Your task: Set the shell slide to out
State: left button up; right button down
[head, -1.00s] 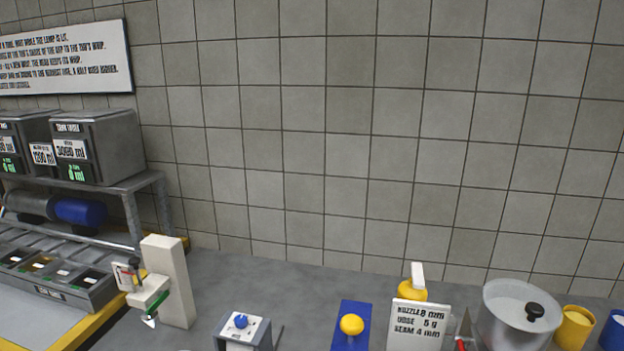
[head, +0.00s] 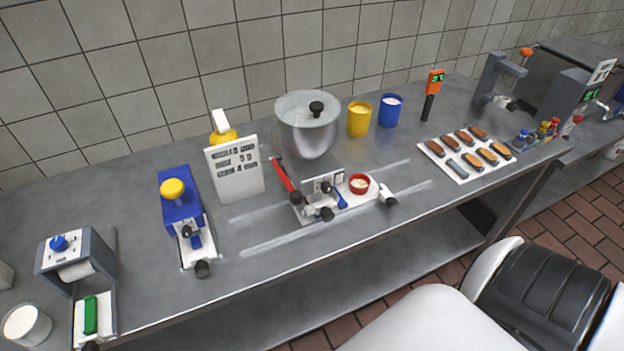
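Several slide-like parts with black knobs show in the head view, and I cannot tell for sure which is the shell slide. A white plate with a green block (head: 91,315) sticks out from under a grey unit with a blue knob (head: 59,243). A blue press with a yellow knob (head: 172,189) has a white slide (head: 198,249) with a black end knob toward the front edge. A white carriage (head: 327,190) with a red cup (head: 359,184) and black knobs sits by pale rails at the middle. Neither of my grippers is in view.
A white sign (head: 236,170), steel pot (head: 307,126), yellow tub (head: 358,119) and blue tub (head: 390,111) stand behind the carriage. A tray of brown shells (head: 460,172) lies at right, near an orange-topped probe (head: 434,85). A white cup (head: 25,325) stands front left.

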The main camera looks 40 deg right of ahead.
aim_at(347, 200)
jog(key=z, duration=1.45)
jog(key=l+u, duration=0.35)
jog(key=i, duration=0.05)
